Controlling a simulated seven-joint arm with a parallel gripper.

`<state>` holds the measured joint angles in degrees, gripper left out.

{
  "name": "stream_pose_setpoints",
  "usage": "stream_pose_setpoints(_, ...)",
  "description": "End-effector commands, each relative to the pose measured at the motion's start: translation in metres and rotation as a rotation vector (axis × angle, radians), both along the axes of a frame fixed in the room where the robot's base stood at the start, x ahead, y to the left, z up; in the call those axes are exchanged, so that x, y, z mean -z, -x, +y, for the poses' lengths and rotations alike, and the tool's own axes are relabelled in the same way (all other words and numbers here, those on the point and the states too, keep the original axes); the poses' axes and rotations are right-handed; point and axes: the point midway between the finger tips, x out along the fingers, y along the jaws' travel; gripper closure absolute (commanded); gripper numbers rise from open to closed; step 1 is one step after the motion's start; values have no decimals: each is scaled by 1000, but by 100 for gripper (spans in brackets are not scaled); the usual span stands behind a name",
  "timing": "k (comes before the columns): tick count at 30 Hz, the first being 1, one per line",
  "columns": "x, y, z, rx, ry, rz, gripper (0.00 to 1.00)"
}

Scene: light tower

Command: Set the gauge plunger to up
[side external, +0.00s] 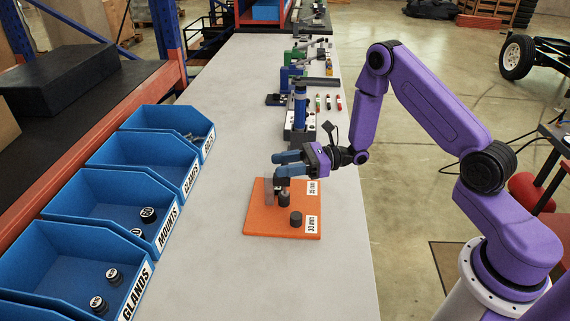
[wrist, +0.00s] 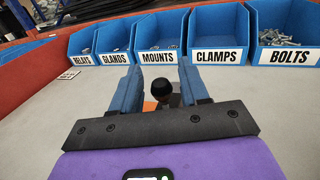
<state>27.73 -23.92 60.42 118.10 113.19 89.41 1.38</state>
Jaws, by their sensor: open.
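An orange plate (side external: 258,222) with white labels lies on the grey bench; one label reads 30 mm. A short dark cylinder (side external: 296,218) stands by the front label. A second dark post (side external: 284,199) and a grey block (side external: 269,190) stand farther back, just below my gripper (side external: 279,165). My gripper is open, with its blue fingers pointing left. In the wrist view, a round black knob (wrist: 161,89) shows between the open fingers of my gripper (wrist: 159,72), with gaps on both sides. Which piece is the gauge plunger, and whether it is up or down, I cannot tell.
Blue bins (side external: 140,168) line the left side of the bench; in the wrist view the Mounts bin (wrist: 158,30) faces me. A blue-columned fixture (side external: 300,108) and small coloured parts (side external: 328,102) stand behind the plate. The bench in front of the plate is clear.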

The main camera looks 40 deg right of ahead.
Motion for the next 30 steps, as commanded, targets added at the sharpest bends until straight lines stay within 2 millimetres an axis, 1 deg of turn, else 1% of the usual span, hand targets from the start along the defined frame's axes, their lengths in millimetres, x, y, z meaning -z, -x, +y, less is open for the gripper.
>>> stream_pose_setpoints(6, 0, 0, 0, 0, 0, 0, 55)
stream_pose_setpoints(7, 0, 0, 0, 0, 0, 0, 62)
stream_pose_setpoints(8, 0, 0, 0, 0, 0, 0, 72)
stream_pose_setpoints(9, 0, 0, 0, 0, 0, 0, 84)
stream_pose_setpoints(10, 0, 0, 0, 0, 0, 0, 94)
stream_pose_setpoints(11, 0, 0, 0, 0, 0, 0, 100)
stream_pose_setpoints(17, -2, 0, 0, 0, 0, -1, 100)
stream_pose_setpoints(24, -14, 0, 0, 1, -1, 0, 100)
stream_pose_setpoints(30, -14, 0, 0, 1, 0, 1, 100)
